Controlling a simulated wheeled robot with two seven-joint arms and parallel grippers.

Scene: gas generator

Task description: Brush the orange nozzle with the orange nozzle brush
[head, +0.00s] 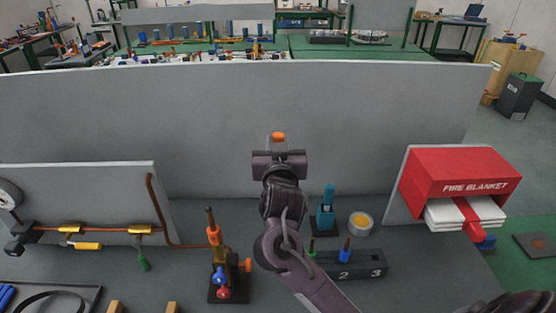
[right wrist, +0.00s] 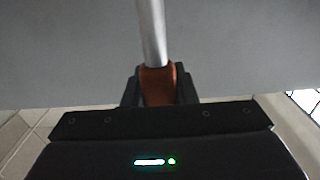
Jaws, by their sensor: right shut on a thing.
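The orange nozzle (head: 213,235) stands upright on a dark base at the front left of centre, with blue and red knobs below it. My right gripper (head: 279,152) is raised in front of the grey panel, up and to the right of the nozzle and apart from it. It is shut on the orange nozzle brush (head: 278,137), whose orange end shows above the jaws. In the right wrist view the orange handle (right wrist: 157,84) sits between the jaws (right wrist: 158,92), with a silver shaft running up out of frame. The brush tip is hidden. My left gripper is out of view.
A black holder (head: 372,265) marked 2 and 3 holds a green and a blue brush (head: 346,250), partly behind my arm. Copper piping (head: 157,205) is left.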

